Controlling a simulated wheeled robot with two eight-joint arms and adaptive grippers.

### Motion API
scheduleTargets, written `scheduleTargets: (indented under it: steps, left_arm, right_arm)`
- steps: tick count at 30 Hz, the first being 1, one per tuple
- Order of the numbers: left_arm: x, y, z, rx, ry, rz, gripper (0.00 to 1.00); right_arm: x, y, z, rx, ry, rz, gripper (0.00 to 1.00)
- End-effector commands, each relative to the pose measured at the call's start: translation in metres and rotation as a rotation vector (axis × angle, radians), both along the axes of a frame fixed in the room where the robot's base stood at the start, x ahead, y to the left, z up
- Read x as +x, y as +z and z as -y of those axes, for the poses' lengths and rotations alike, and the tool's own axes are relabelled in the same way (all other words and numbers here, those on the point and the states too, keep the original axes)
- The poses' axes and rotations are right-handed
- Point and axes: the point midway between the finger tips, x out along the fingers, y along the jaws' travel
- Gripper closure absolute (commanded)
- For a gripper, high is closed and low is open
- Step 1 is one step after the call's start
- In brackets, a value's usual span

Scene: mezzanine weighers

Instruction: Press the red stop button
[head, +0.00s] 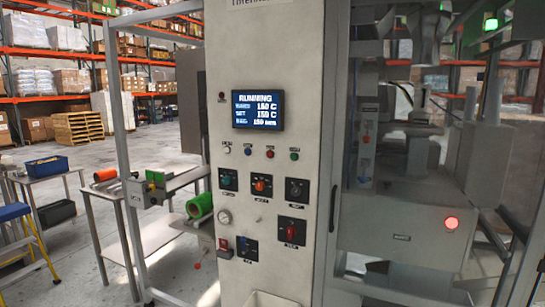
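A tall pale control panel (268,190) stands upright in the middle of the head view. Its screen (258,110) reads "RUNNING" with several lines of values. Below it is a row of small buttons, including a red button (270,154) between a blue and a green one. Lower down is a red rotary-like control (291,232) on a black plate, and a small red-and-white box (224,246) at the panel's lower left. A round glowing red light or button (451,223) is on the grey machine at right. The labels are too small to read. Neither gripper shows.
The grey machine (400,232) stands right of the panel behind a frame. A metal bench (160,238) with green and orange rolls stands left. A blue bin (47,165) sits on a table, with a yellow-and-blue step stool (22,235) nearby. Open floor lies behind, before pallet racks.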

Motion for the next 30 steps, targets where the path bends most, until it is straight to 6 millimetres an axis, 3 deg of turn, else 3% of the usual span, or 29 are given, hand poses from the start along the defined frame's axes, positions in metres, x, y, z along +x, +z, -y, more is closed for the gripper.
scheduleTargets:
  steps: [11, 12, 16, 17, 30]
  left_arm:
    - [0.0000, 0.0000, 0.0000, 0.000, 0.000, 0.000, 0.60]
    - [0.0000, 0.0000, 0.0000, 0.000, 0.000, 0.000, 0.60]
    - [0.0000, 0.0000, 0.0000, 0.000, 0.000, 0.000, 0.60]
    - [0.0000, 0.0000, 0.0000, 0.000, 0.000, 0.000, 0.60]
    - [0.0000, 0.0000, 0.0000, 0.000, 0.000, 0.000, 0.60]
  right_arm:
    - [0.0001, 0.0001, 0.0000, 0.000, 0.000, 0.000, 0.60]
    - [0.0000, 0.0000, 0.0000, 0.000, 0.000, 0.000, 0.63]
    - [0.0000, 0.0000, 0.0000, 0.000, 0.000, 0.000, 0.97]
    - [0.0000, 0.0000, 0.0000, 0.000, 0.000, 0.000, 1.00]
    - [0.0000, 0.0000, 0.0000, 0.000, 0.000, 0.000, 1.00]
